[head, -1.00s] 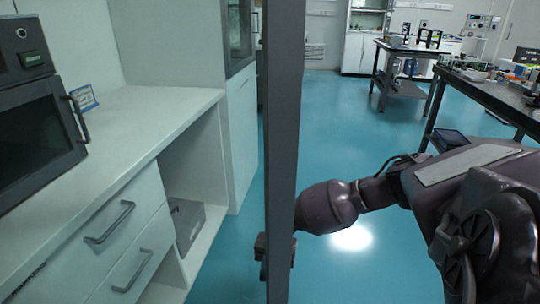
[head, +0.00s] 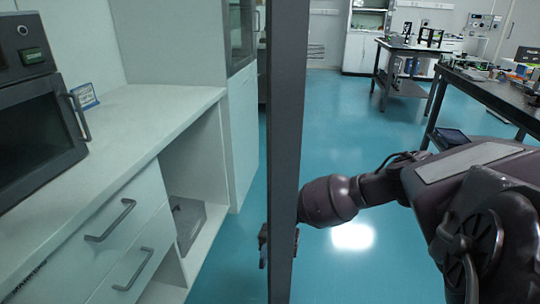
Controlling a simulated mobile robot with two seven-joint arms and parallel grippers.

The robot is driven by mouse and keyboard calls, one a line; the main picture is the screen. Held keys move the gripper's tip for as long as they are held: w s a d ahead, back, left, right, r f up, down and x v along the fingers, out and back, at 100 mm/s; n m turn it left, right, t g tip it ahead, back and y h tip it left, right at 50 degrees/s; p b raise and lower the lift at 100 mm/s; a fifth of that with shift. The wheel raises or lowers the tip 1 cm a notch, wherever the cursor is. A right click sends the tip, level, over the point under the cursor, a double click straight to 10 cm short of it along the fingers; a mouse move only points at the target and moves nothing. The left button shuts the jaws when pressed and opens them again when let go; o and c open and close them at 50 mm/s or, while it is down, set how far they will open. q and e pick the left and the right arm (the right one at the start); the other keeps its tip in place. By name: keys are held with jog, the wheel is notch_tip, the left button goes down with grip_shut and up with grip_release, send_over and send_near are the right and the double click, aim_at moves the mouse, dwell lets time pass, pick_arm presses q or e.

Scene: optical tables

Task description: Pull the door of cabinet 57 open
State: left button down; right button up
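A dark grey upright bar (head: 287,150) runs from top to bottom of the head view, close to me. It looks like a door frame seen edge-on, but no number 57 is readable on it. My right arm comes in from the right and its wrist goes behind the bar. A small dark part of my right gripper (head: 263,245) shows just left of the bar; its fingers are mostly hidden, so I cannot tell their opening or whether they touch a handle. My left gripper is not in view.
A white counter (head: 150,105) with handled drawers (head: 130,225) and a dark oven-like device (head: 40,125) stands at left. A tall glass-fronted cabinet (head: 241,110) is behind it. Dark tables (head: 480,92) stand at right. The teal floor (head: 350,130) between is clear.

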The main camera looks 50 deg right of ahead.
pick_arm(q)
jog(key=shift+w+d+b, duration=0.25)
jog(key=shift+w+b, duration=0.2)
jog(key=shift+b, duration=0.15)
pick_arm(e)
jog(key=v, duration=0.8)
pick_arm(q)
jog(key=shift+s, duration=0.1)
pick_arm(e)
jog(key=shift+d+r, duration=0.1)
